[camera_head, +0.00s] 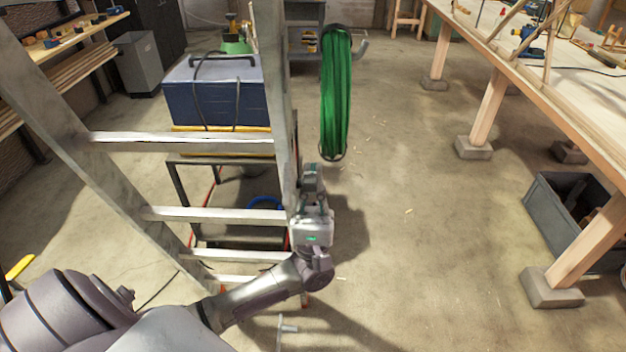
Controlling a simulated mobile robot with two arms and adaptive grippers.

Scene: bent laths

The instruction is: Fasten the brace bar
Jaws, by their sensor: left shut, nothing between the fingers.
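A grey metal ladder (72,150) stands at the left, with several flat rungs between its two rails. I cannot tell which part is the brace bar. My left gripper (313,184) is beside the right rail of the ladder, around the height of the middle rungs. Its fingers point away from me, and it is shut and empty. I cannot tell whether it touches the rail. My right gripper is out of the picture.
A green coiled hose (336,95) hangs just beyond my left gripper. A dark blue box (212,92) on a stand is behind the ladder. A wooden workbench (560,98) and a grey crate (548,218) are at the right. The floor between is mostly clear.

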